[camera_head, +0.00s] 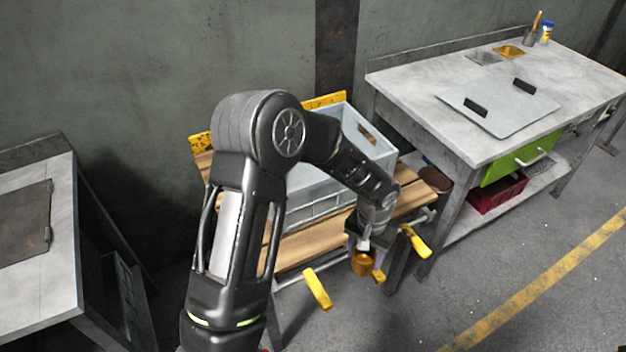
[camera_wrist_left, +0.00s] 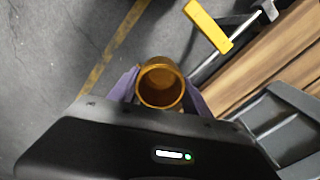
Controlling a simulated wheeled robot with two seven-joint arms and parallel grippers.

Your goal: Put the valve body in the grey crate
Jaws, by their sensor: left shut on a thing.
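The valve body (camera_head: 363,263) is a brass-coloured, hollow cylindrical piece. My left gripper (camera_head: 366,258) is shut on it and holds it in the air at the front right edge of the wooden bench. In the left wrist view the valve body (camera_wrist_left: 161,84) shows its round open end between the two purple-grey fingers (camera_wrist_left: 160,88). The grey crate (camera_head: 312,207) stands on the bench, behind and to the left of the gripper, partly hidden by my left arm. Little of the crate's inside shows. My right gripper is not in view.
The wooden bench (camera_head: 312,246) has yellow clamp handles (camera_head: 317,288) at its front, close to the gripper. A grey worktable (camera_head: 420,80) with a metal plate stands at the right, another table (camera_head: 50,255) at the left. Floor is clear at front right.

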